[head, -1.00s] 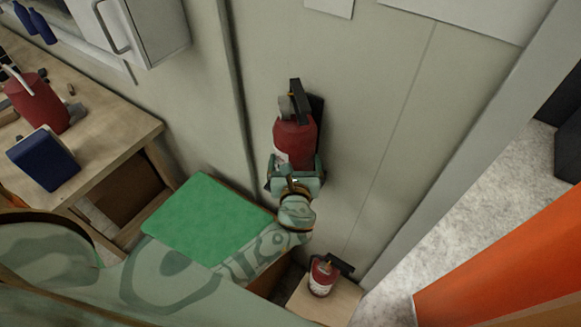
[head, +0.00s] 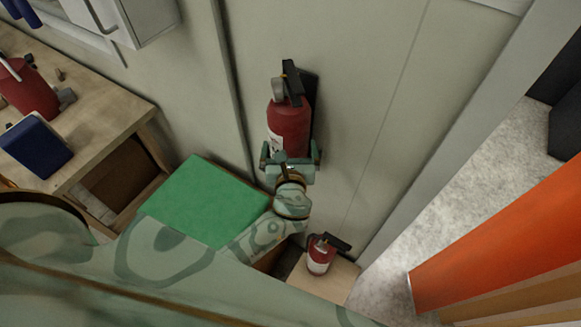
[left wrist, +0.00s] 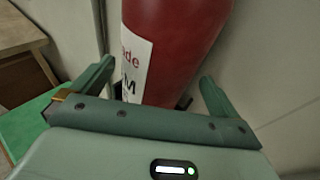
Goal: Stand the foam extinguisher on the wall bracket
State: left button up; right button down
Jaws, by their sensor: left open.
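A red foam extinguisher (head: 289,128) with a black handle stands upright against the wall. The black wall bracket (head: 312,88) shows as a dark strip behind its right side; its lower part is hidden, so I cannot tell how the base sits. My left gripper (head: 290,160) is open at the lower part of the body, one finger on each side. In the left wrist view, the extinguisher (left wrist: 178,45) and its white label, ending in "M", stand between the open fingers (left wrist: 155,90), with a gap on both sides. My right gripper is not in view.
A smaller red extinguisher (head: 320,256) stands on a low wooden box (head: 335,278) below. A green-topped surface (head: 200,200) lies left of my forearm. A wooden workbench (head: 100,125) holds a red can and a blue box. An orange panel (head: 500,250) is at right.

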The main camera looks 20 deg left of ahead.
pick_arm(q)
jog(key=b+v, duration=0.1)
jog(key=v, duration=1.3)
jog(key=shift+s+d+r, duration=0.15)
jog(key=shift+s+r, duration=0.15)
jog(key=shift+r, duration=0.1)
jog(key=s+a+f+n+g+h+b, duration=0.1)
jog(key=s+f+n+g+h+b, duration=0.3)
jog(key=f, duration=1.4)
jog(key=s+a+f+n+g+h+b, duration=0.1)
jog(key=s+f+n+g+b, duration=0.45)
jog(key=f, duration=1.25)
jog(key=s+a+f+n+g+h+b, duration=0.1)
jog(key=s+a+f+n, duration=0.3)
jog(key=s+f+n, duration=0.4)
jog(key=s+a+f+n+g+h+b, duration=0.1)
jog(key=s+a+f+n+g+b, duration=0.1)
jog(key=s+a+f+n, duration=0.3)
jog(key=s+f+n, duration=0.4)
jog(key=s+f, duration=0.1)
jog(key=s, duration=0.3)
jog(key=shift+n+g, duration=0.25)
